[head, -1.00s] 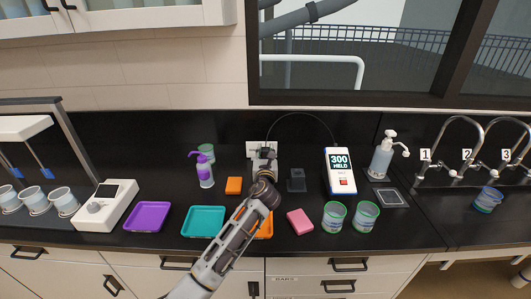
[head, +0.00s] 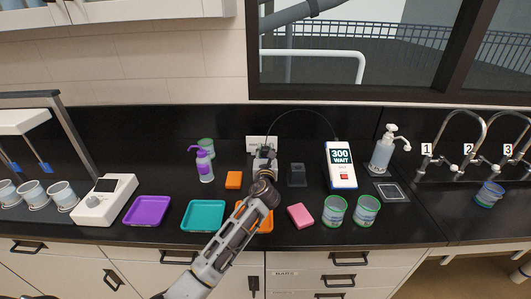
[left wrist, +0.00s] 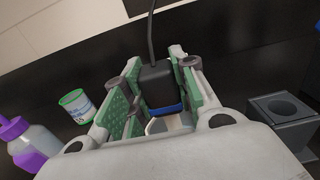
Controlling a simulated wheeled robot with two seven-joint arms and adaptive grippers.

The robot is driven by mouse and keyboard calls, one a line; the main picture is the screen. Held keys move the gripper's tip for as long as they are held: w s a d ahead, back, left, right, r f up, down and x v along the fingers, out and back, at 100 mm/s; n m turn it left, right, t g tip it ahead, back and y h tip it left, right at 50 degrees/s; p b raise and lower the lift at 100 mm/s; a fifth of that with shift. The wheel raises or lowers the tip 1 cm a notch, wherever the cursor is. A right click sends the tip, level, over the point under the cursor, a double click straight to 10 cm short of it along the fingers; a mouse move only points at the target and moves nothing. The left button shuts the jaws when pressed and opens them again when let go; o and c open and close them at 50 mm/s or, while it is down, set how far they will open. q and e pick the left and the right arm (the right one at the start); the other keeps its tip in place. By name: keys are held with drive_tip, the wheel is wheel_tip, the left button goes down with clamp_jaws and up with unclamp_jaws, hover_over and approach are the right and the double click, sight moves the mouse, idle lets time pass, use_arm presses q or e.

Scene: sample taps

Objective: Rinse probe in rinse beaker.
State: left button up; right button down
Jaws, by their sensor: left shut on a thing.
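My left gripper (head: 265,163) is at the back middle of the counter. In the left wrist view its green-padded fingers (left wrist: 152,92) are shut on the probe (left wrist: 156,84), a black body with a blue band and a cable rising from its top. Just below the band a pale rim (left wrist: 168,123) shows between the fingers, perhaps a beaker; whether the probe tip is inside it is hidden. The meter (head: 341,165) reads "300 WAIT"; a thin cable arcs from it toward the gripper. A dark holder block (head: 297,175) stands right of the gripper, its hole empty in the wrist view (left wrist: 285,110).
A purple wash bottle (head: 204,165) and a green-rimmed cup (head: 206,147) stand left of the gripper. Purple (head: 147,211) and teal (head: 203,216) trays, a pink block (head: 300,216) and two cups (head: 334,211) lie in front. Numbered taps (head: 468,150) are far right.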

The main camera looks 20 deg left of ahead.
use_arm(q)
drive_tip(key=shift+w+a+p, duration=0.1)
drive_tip(key=shift+w+p, duration=0.25)
idle(0.6)
drive_tip(key=shift+s+a+p, duration=0.3)
drive_tip(key=shift+s+p, duration=0.2)
drive_tip(key=shift+p, duration=0.1)
idle(0.5)
drive_tip(key=shift+s+d+p, duration=0.25)
drive_tip(key=shift+d+p, duration=0.05)
drive_tip(key=shift+d, duration=0.25)
idle(0.7)
drive_tip(key=shift+w+a, duration=0.15)
drive_tip(key=shift+w, duration=0.25)
idle(0.4)
drive_tip(key=shift+r+p, duration=0.15)
drive_tip(key=shift+p, duration=0.25)
idle(0.5)
drive_tip(key=shift+r+p, duration=3.45)
drive_tip(key=shift+p, duration=0.4)
drive_tip(key=shift+r+p, duration=0.5)
drive_tip(key=shift+r, duration=0.75)
